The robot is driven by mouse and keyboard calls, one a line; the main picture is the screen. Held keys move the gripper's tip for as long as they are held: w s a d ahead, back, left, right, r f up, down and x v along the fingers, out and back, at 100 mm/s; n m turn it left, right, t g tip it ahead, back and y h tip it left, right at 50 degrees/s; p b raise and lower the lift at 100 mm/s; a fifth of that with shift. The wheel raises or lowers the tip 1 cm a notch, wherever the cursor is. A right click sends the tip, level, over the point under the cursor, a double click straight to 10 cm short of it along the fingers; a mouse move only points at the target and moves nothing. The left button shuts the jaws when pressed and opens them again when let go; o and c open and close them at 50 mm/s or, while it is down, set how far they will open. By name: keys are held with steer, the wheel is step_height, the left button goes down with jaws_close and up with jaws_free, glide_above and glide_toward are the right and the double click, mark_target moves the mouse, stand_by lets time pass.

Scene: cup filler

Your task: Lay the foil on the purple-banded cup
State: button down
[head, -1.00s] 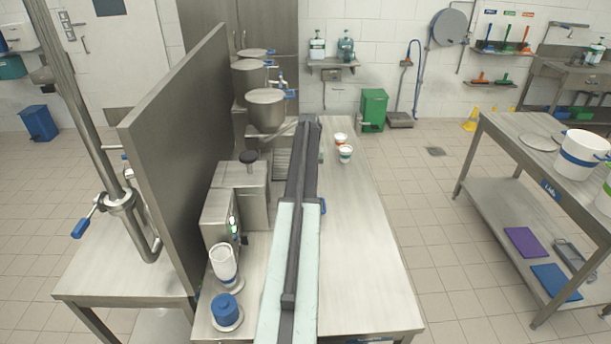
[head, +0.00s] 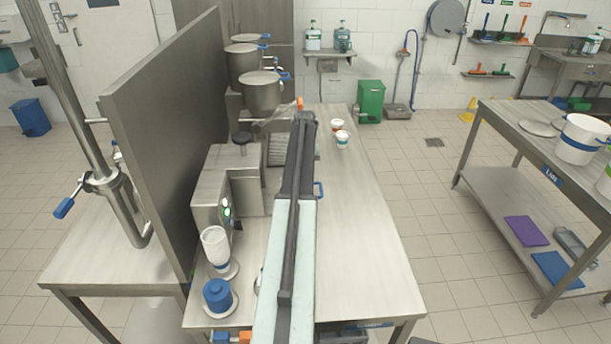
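Two small white cups stand near the far end of the bench, right of my arm's tip. The nearer cup (head: 343,139) has a teal-looking band, and the farther cup (head: 337,125) has an orange-red band. I can make out no purple band on either. I cannot pick out any foil. My arm reaches forward over the bench and hides a strip of it. My gripper is hidden at or beyond the arm's far end. A small orange part shows just past that end, and I cannot tell what it belongs to.
Another table (head: 490,118) is at right.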

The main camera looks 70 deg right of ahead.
steer(key=c, duration=2.1)
jaws_free()
steer(key=o, duration=0.4)
step_height(320, 180, up, 8)
steer(key=p, duration=0.8)
steer(key=shift+f, duration=0.15)
